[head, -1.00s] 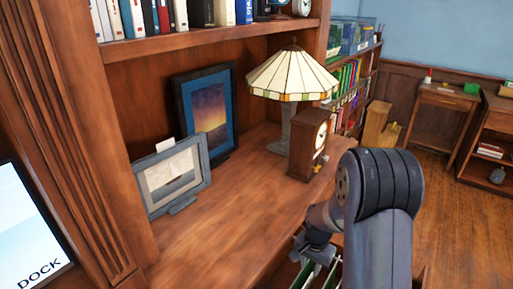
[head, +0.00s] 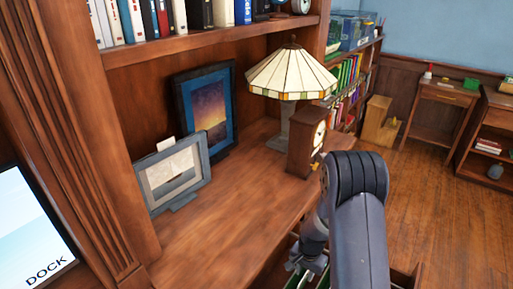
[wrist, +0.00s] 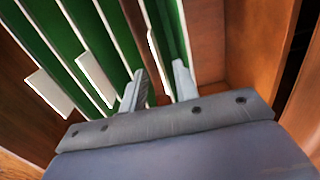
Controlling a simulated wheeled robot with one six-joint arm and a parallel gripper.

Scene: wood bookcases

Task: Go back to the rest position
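My gripper (wrist: 158,82) is open in the wrist view, with its two grey fingers apart and nothing seen held between them. It points into an open wooden drawer (wrist: 245,40) with green hanging folders (wrist: 90,45) that have white edges and tabs. I cannot tell whether the fingertips touch a folder. In the head view my gripper (head: 303,264) is small and partly hidden by my arm, below the front edge of the wooden desk shelf. A bit of the green folders (head: 299,281) shows under it.
The desk shelf (head: 225,215) holds two picture frames (head: 205,110) (head: 172,178), a stained-glass lamp (head: 290,75) and a wooden clock (head: 306,145). A DOCK screen (head: 30,230) is at the left. Open wood floor (head: 440,220) lies to the right.

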